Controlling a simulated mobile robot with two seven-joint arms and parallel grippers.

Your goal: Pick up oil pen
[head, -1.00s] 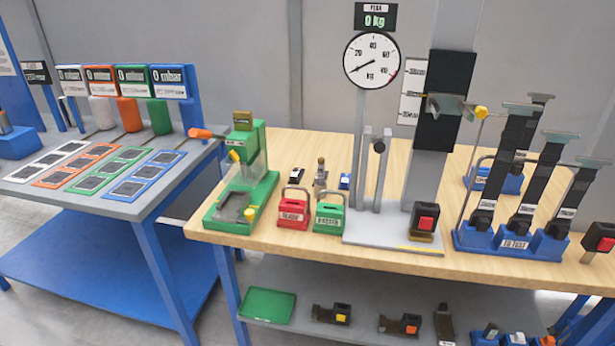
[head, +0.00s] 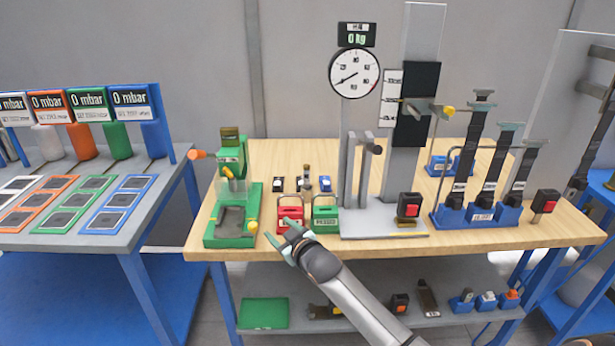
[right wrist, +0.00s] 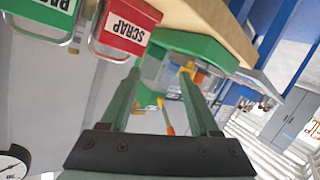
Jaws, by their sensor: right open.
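No object is clearly recognisable as the oil pen. A small upright item with a brass-coloured top (head: 306,176) stands behind the red and green boxes, between a black item and a blue item; I cannot tell if it is the pen. My right gripper (head: 284,232) is open and empty at the table's front edge, just in front of the red SCRAP box (head: 290,216) and right of the green press (head: 230,226). In the right wrist view its open fingers (right wrist: 161,76) point towards the green press, with the SCRAP box (right wrist: 124,28) beside them. My left gripper is out of view.
A green box (head: 325,217) stands right of the red one. A grey stand with a dial gauge (head: 355,74) rises behind. Blue holders with black tools (head: 480,213) fill the right side. A side table with coloured pads (head: 120,202) is at left. Bare wood lies behind the small items.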

